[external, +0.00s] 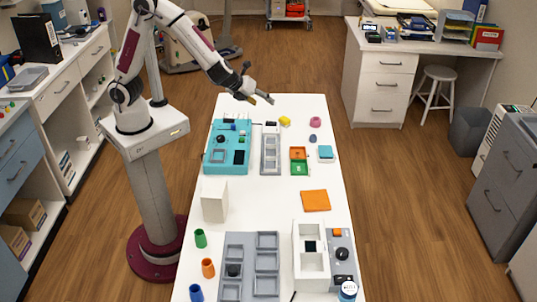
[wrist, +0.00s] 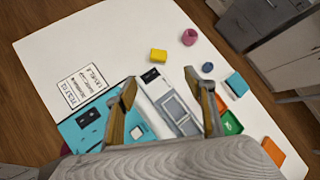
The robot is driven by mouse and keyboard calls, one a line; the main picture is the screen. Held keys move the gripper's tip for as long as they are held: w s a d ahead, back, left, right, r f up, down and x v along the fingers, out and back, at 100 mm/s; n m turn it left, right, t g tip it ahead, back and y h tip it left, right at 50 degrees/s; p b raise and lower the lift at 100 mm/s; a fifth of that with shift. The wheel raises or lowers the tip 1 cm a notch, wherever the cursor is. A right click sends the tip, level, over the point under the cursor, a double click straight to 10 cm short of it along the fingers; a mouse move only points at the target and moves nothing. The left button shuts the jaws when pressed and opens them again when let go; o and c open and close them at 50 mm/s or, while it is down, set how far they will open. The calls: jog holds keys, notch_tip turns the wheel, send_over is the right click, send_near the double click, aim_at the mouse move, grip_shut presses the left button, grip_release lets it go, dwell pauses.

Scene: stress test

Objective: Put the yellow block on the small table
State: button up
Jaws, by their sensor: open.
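The yellow block (external: 285,121) lies near the far end of the long white table (external: 270,197). In the wrist view the yellow block (wrist: 158,55) is ahead of my fingers, with bare table around it. My gripper (external: 262,99) hangs above the far end of the table, to the left of the block in the external view. My gripper (wrist: 166,93) is open and empty, its fingers wide apart. A white upright box-like piece (external: 214,200) stands at the table's left edge; I cannot tell which thing is the small table.
A teal panel (external: 226,148), a grey tray (external: 271,152) and orange and green bins (external: 299,161) lie near the block. A pink ring-like piece (wrist: 190,37) and a blue piece (wrist: 208,67) are to its right. A flat orange square (external: 315,200) lies mid-table.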

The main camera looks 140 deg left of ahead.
aim_at(283, 119)
jog(key=a+f+m, duration=0.1)
jog(key=a+f, duration=0.1)
jog(key=f, duration=0.1)
jog(key=a+f+m, duration=0.2)
jog(key=a+f, duration=0.1)
jog(key=a+f+m, duration=0.1)
jog(key=a+f, duration=0.1)
jog(key=f, duration=0.1)
jog(key=shift+s+a+f+m, duration=0.2)
jog(key=shift+m, duration=0.1)
jog(key=shift+x, duration=1.3)
jog(key=shift+w+x, duration=0.15)
jog(key=shift+x, duration=0.65)
jog(key=shift+w+x, duration=0.15)
jog(key=shift+x, duration=1.65)
jog(key=shift+a+r, duration=0.1)
jog(key=shift+c, duration=0.3)
